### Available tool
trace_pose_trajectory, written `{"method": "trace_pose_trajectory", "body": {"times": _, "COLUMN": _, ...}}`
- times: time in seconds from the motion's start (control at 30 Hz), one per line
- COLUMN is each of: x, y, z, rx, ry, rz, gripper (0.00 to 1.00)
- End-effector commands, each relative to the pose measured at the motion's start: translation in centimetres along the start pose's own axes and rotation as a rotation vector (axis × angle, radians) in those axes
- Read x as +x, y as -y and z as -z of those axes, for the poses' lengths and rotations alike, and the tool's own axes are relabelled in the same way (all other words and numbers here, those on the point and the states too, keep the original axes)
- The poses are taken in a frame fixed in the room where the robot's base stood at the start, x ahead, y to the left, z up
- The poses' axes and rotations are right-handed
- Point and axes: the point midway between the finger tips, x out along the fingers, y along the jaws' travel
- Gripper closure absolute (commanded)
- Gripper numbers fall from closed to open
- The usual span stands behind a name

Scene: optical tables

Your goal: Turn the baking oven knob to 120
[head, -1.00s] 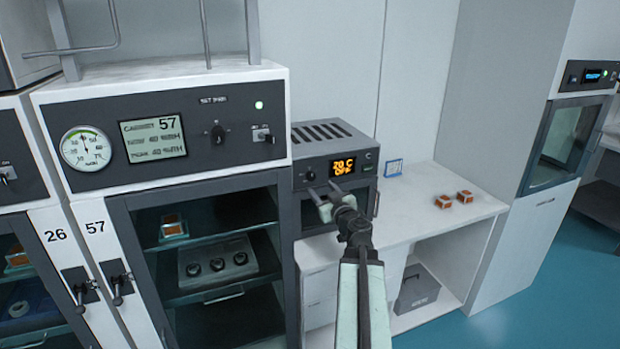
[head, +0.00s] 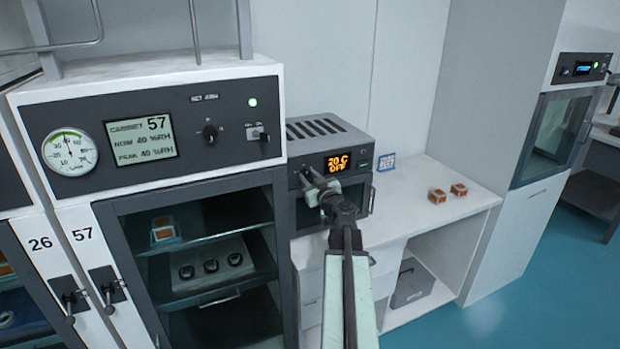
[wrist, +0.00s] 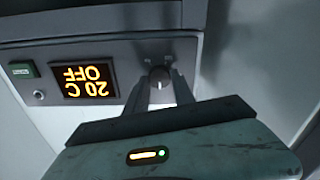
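The small grey baking oven (head: 350,138) sits on the white bench, its orange display (head: 337,163) reading 20 C and OFF. In the wrist view the display (wrist: 86,82) appears upside down. The oven's round knob (wrist: 160,77), with a pale pointer mark, sits beside the display in the wrist view. My gripper (wrist: 162,88) has one finger on each side of the knob, with narrow gaps visible. In the head view my gripper (head: 308,179) is at the left of the oven's front panel and largely hides the knob.
A humidity cabinet (head: 200,88) marked 57 stands close on the left, with its own knob and switch. Two small orange-topped items (head: 438,196) lie on the white bench (head: 400,215), which has free room right of the oven.

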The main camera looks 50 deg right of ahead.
Motion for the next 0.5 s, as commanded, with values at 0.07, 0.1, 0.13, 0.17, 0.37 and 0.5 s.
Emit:
{"method": "trace_pose_trajectory", "body": {"times": 0.07, "x": 0.0, "y": 0.0, "z": 0.0, "rx": -0.001, "ry": 0.000, "rz": 0.002, "gripper": 1.00}}
{"method": "trace_pose_trajectory", "body": {"times": 0.1, "x": 0.0, "y": -1.1, "z": -0.2, "rx": -0.001, "ry": 0.002, "rz": -0.008, "gripper": 1.00}}
{"method": "trace_pose_trajectory", "body": {"times": 0.13, "x": -0.1, "y": -0.7, "z": -0.2, "rx": -0.001, "ry": 0.002, "rz": -0.005, "gripper": 1.00}}
{"method": "trace_pose_trajectory", "body": {"times": 0.17, "x": -0.1, "y": -0.6, "z": -0.1, "rx": 0.000, "ry": 0.002, "rz": -0.005, "gripper": 1.00}}
{"method": "trace_pose_trajectory", "body": {"times": 0.37, "x": -0.1, "y": -0.4, "z": -0.1, "rx": 0.032, "ry": 0.001, "rz": -0.005, "gripper": 1.00}}
{"method": "trace_pose_trajectory", "body": {"times": 0.5, "x": -0.1, "y": -0.3, "z": -0.1, "rx": 0.097, "ry": 0.001, "rz": -0.005, "gripper": 1.00}}
